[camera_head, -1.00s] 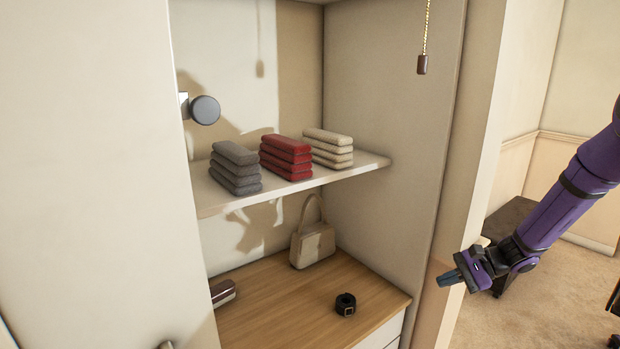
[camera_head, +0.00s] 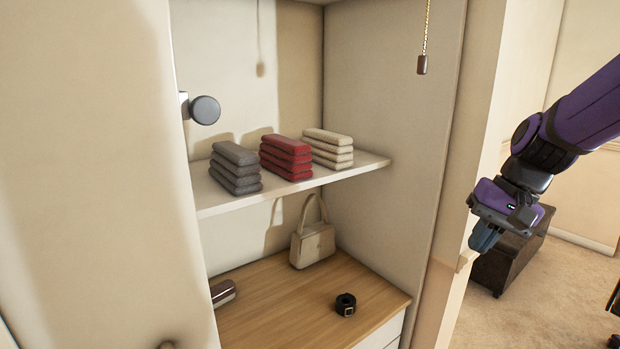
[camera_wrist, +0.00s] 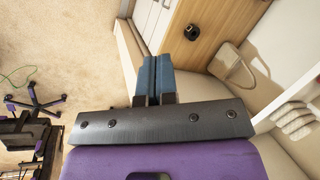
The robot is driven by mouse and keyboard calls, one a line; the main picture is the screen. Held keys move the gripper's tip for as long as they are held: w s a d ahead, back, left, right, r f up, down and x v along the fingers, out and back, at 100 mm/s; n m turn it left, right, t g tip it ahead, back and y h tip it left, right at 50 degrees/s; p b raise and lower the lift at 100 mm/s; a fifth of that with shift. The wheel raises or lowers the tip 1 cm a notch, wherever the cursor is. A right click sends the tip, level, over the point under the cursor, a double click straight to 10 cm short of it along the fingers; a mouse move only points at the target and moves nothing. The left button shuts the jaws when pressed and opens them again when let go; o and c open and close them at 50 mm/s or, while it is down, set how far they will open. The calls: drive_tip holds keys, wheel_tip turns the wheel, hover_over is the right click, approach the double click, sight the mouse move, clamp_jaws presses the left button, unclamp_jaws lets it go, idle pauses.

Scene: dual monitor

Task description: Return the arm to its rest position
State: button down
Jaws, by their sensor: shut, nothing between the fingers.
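My purple arm comes in from the right edge of the head view. My gripper (camera_head: 484,238) hangs at its end, just right of the closet's right side wall and outside the closet. Its blue fingers point downward in the head view. In the wrist view, the two blue fingers of my gripper (camera_wrist: 156,62) lie side by side, shut, with nothing between them.
The closet shelf (camera_head: 215,204) holds grey (camera_head: 236,168), red (camera_head: 286,157) and cream (camera_head: 329,148) folded stacks. A handbag (camera_head: 312,244) and coiled belt (camera_head: 345,304) sit on the wooden top (camera_head: 285,310) below. A dark bench (camera_head: 514,264) stands behind my gripper. A pull cord (camera_head: 422,64) hangs above.

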drive_tip(key=s+d+r+n+t+h, duration=0.1)
drive_tip(key=s+r+t+h, duration=0.1)
drive_tip(key=s+r, duration=0.2)
drive_tip(key=s+r+n+t+h, duration=0.2)
drive_tip(key=s+r, duration=0.2)
drive_tip(key=s, duration=0.7)
drive_tip(key=shift+s+d+n+t, duration=0.15)
drive_tip(key=shift+d+n+t, duration=0.15)
drive_tip(key=shift+d, duration=0.05)
